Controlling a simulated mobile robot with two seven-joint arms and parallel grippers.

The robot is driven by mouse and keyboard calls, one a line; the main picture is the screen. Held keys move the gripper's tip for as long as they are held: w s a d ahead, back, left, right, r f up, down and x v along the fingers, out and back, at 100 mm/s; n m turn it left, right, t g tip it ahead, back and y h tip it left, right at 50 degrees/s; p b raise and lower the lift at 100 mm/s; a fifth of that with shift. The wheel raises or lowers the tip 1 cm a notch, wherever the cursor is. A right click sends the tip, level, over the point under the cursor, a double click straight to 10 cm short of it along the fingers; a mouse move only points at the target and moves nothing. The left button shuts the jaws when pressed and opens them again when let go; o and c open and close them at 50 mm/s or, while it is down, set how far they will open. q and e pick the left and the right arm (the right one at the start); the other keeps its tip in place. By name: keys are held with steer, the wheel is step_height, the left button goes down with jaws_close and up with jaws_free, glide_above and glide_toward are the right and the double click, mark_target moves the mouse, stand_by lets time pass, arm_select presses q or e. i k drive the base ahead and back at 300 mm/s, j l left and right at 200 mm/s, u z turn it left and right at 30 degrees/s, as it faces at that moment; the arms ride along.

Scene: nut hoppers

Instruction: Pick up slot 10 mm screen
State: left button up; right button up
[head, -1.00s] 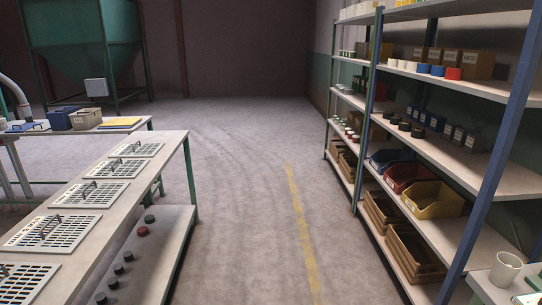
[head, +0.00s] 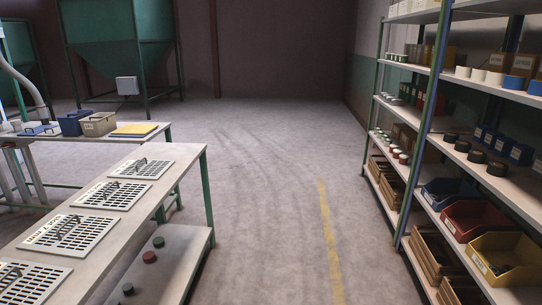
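Several flat metal screens with dark handles lie in a row on the long table (head: 180,157) at the left. The farthest screen (head: 142,168) is near the table's far end. A second screen (head: 112,195) lies nearer, then a third screen (head: 70,234) with longer openings. The nearest screen (head: 30,282) is cut off by the lower left of the picture. Labels on the screens are too small to read, so I cannot tell which one is the slot 10 mm screen. Neither of my grippers shows in the head view.
The aisle floor (head: 268,200) with a yellow line (head: 330,240) is clear. Shelving with a yellow bin (head: 505,260) and a red bin (head: 470,220) stands at the right. A green hopper (head: 122,50) stands behind.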

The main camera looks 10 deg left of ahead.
mark_target(143, 168)
steer(key=i, duration=1.15)
steer(key=i+u, duration=0.3)
steer(key=i, duration=0.25)
steer(key=i+l+u, duration=0.25)
steer(key=i, duration=0.25)
steer(key=i+j, duration=0.05)
steer(key=j, duration=0.05)
